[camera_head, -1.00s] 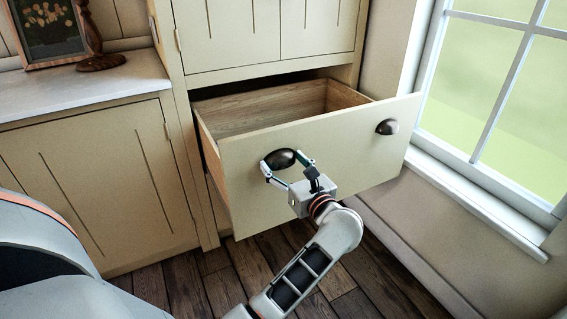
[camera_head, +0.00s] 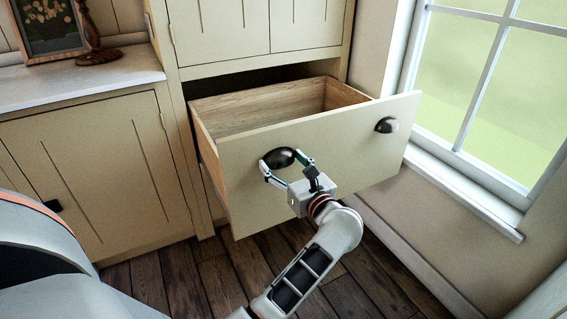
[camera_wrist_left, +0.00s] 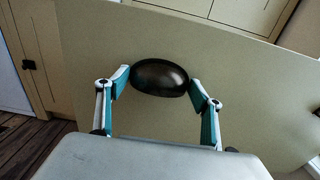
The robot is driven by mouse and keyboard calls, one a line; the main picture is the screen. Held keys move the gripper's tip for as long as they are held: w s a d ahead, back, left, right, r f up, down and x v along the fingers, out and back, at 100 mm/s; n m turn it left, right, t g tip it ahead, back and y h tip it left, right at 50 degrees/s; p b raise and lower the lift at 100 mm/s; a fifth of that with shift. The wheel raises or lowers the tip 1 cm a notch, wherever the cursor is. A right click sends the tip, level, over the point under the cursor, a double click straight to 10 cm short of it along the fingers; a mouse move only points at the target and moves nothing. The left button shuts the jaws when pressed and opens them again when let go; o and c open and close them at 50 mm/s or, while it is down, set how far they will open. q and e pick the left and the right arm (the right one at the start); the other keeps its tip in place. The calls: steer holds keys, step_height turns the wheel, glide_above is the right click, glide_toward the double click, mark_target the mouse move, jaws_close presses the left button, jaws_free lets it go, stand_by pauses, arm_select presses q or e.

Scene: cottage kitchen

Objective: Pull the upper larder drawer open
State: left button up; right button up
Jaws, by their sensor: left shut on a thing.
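The upper larder drawer (camera_head: 335,147) is cream-fronted with a bare wood inside, and it stands far out of the larder (camera_head: 262,45). Its inside looks empty where I can see it. Two dark cup handles sit on its front, the left handle (camera_head: 279,157) and the right handle (camera_head: 386,125). My left gripper (camera_head: 287,164) is shut on the left handle, with one finger at each end of it. The left wrist view shows the same dark handle (camera_wrist_left: 160,77) between the two fingertips. My right gripper is not in view.
A counter (camera_head: 80,82) with a framed picture (camera_head: 48,27) and a brown wooden object (camera_head: 97,56) stands at the left. A window with a white sill (camera_head: 465,190) is at the right, close to the drawer's right end. Wooden floor (camera_head: 165,283) lies below.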

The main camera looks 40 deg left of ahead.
arm_select(q)
steer(key=o, duration=1.4)
steer(key=shift+o, duration=0.2)
steer(key=v, duration=0.7)
steer(key=shift+d, duration=0.2)
steer(key=shift+s, duration=0.15)
